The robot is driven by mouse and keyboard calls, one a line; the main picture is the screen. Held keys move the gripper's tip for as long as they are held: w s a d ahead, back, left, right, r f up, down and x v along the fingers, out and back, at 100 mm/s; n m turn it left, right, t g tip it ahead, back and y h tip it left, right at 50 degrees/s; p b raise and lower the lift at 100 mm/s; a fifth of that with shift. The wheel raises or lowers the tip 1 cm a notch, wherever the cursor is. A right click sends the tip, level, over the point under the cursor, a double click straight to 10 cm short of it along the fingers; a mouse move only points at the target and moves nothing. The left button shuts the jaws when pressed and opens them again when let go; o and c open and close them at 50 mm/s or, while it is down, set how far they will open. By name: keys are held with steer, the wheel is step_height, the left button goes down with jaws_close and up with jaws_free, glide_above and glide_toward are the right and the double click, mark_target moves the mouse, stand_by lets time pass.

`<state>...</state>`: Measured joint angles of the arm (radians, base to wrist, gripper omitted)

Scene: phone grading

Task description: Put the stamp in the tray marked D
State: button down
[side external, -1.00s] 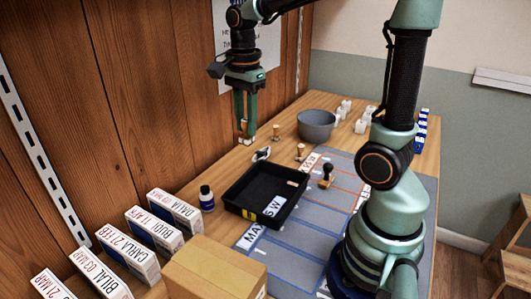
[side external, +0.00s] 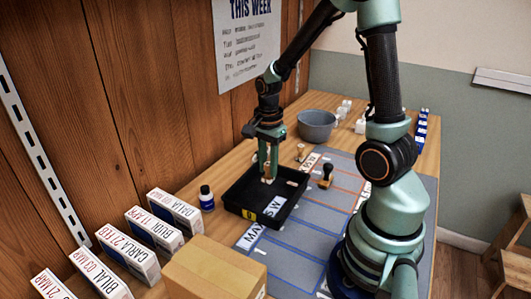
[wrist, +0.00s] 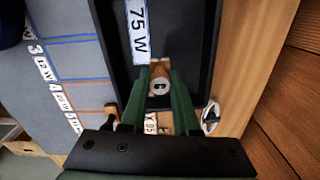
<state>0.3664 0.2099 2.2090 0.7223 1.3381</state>
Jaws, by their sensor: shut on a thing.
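My gripper (side external: 267,178) is shut on a wooden stamp (side external: 267,170) and holds it over the black tray (side external: 232,205). In the wrist view the stamp (wrist: 159,85) sits between the green fingertips, above the tray floor. I cannot tell whether it touches the floor. The tray has a white "W" label inside and a small yellow mark on its front wall; I see no letter D. A black-handled stamp (side external: 326,175) stands on the grey mat right of the tray. Another wooden stamp (side external: 300,152) stands behind the tray.
White labelled boxes (side external: 175,212) line the left, and a cardboard box (side external: 215,268) is in front. A grey bowl (side external: 317,125) and small white pieces stand at the back. The grey marked mat (side external: 300,240) is largely bare.

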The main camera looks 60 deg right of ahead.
mark_target(268, 176)
steer(key=shift+f, duration=2.75)
steer(key=shift+f, duration=0.1)
steer(key=c, duration=0.7)
jaws_free()
steer(key=shift+o, duration=0.2)
step_height(268, 176, up, 12)
steer(key=shift+r, duration=0.15)
steer(key=s+a+r+n+t, duration=0.1)
steer(key=a+r+n+t, duration=0.1)
steer(key=a+r+n, duration=0.3)
steer(key=s+a+r+n+t, duration=0.1)
steer(key=a+r+n+t, duration=0.2)
steer(key=a+n, duration=0.4)
steer(key=shift+s+r+n+t, duration=0.35)
steer(key=shift+r+n, duration=0.55)
steer(key=shift+n, duration=2.9)
